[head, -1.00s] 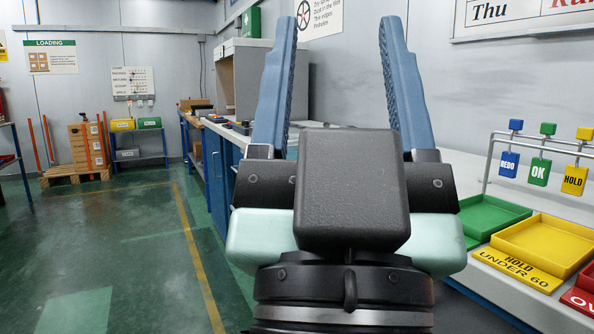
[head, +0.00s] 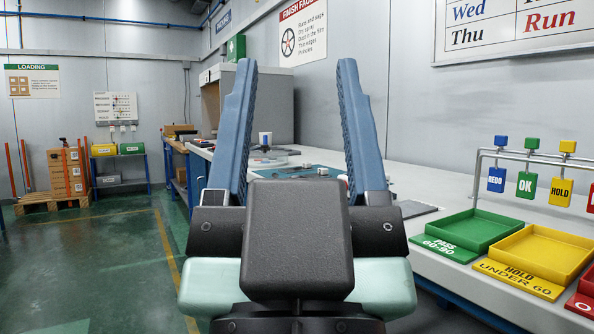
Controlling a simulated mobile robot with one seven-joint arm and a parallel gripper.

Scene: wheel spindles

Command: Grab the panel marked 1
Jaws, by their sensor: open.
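My gripper (head: 297,66) is open and empty, its two blue fingers pointing up and away in the middle of the head view. No panel with a readable 1 shows in this view. A dark flat piece (head: 415,209) lies on the bench just right of my gripper, partly hidden by it, and I cannot tell any mark on it. A blue mat (head: 290,172) with small parts shows between the fingers, farther along the bench.
The white bench (head: 440,188) runs along the right wall. Green (head: 480,228) and yellow (head: 548,250) trays stand at right under hanging tags, a red one (head: 584,284) at the edge. Floor at left is clear.

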